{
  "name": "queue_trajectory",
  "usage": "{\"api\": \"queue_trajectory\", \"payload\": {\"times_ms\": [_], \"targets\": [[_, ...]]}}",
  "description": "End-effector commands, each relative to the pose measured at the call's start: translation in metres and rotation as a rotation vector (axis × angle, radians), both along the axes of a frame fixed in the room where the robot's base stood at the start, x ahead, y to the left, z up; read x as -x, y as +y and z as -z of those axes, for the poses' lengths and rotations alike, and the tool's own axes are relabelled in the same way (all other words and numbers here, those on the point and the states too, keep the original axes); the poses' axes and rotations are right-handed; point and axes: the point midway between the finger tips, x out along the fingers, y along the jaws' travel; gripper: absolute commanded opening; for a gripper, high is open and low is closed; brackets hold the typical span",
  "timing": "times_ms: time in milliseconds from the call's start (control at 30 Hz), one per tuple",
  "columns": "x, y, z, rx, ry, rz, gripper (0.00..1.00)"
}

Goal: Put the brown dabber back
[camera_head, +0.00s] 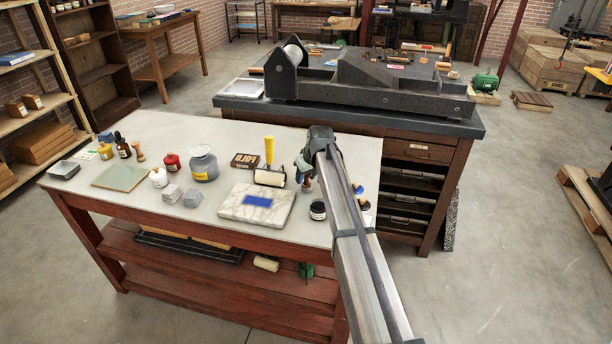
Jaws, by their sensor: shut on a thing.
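My gripper (305,176) is over the right part of the pale table, to the right of the yellow-handled roller. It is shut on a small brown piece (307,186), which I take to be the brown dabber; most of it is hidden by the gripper. Whether it touches the table I cannot tell. Right of my arm, small dabber-like pieces in blue and yellow (357,189) show, partly hidden by the arm. A dark jar (318,210) stands just below the gripper in the picture.
A marble slab (257,204) with a blue patch lies left of the jar. The yellow-handled roller (269,165), a brown type block (245,161) and a grey-blue jar (203,163) stand nearby. Bottles and a wooden-handled tool (138,150) are at the left. A black press (370,90) stands behind.

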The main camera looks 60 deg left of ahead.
Motion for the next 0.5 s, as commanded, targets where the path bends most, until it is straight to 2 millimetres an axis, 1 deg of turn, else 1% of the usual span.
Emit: {"api": "queue_trajectory", "payload": {"times_ms": [167, 300, 333, 500], "targets": [[0.0000, 0.0001, -0.0006, -0.001, 0.000, 0.000, 0.11], [0.0000, 0.0000, 0.0027, 0.000, 0.000, 0.000, 0.11], [-0.0001, 0.0001, 0.0025, 0.000, 0.000, 0.000, 0.45], [-0.0001, 0.0001, 0.0021, 0.000, 0.000, 0.000, 0.61]]}}
